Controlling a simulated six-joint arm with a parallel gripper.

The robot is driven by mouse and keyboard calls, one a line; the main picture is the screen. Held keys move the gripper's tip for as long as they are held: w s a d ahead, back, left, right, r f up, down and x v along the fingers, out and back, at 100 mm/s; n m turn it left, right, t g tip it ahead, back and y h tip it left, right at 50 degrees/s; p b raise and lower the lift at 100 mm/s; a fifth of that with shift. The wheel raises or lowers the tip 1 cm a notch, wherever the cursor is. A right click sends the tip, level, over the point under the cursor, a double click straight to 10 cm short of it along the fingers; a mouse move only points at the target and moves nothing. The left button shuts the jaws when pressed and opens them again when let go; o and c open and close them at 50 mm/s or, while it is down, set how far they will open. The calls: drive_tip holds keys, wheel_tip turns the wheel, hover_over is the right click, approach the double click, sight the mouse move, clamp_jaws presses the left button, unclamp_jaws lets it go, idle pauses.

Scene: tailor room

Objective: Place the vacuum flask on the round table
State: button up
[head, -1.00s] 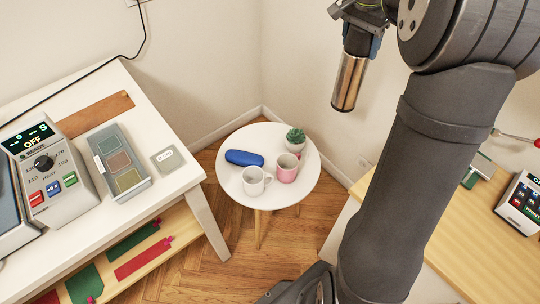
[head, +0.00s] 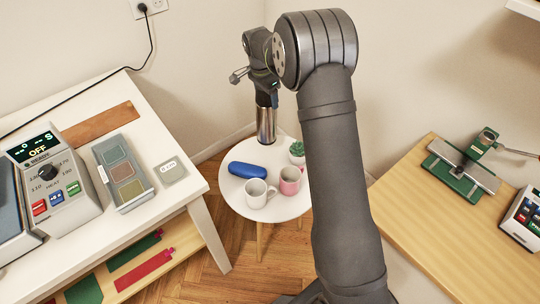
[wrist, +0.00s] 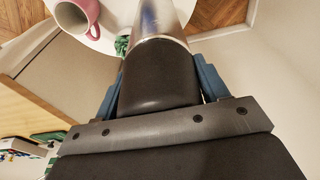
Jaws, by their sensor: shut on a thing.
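The vacuum flask, a shiny metal cylinder (head: 266,126), hangs upright from my gripper (head: 266,98). In the wrist view its dark cap (wrist: 160,75) sits between the blue fingers, with the metal body beyond. The white round table (head: 232,194) stands in the corner. The flask's lower end shows against the table's back edge, behind the blue case. I cannot tell whether its base touches the tabletop.
A white desk (head: 175,195) stands left and a wooden worktop (head: 415,225) right. The table's front-left edge is bare.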

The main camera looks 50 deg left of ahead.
sight(262, 91)
wheel_tip(262, 91, down, 9)
drive_tip(key=shift+f, duration=0.1)
idle(0.3)
drive_tip(key=o, duration=1.6)
drive_tip(key=shift+f, duration=0.1)
drive_tip(key=r, duration=0.4)
drive_tip(key=s+r, duration=0.1)
drive_tip(key=r, duration=0.7)
drive_tip(key=shift+s+r, duration=0.1)
drive_tip(key=shift+s, duration=0.3)
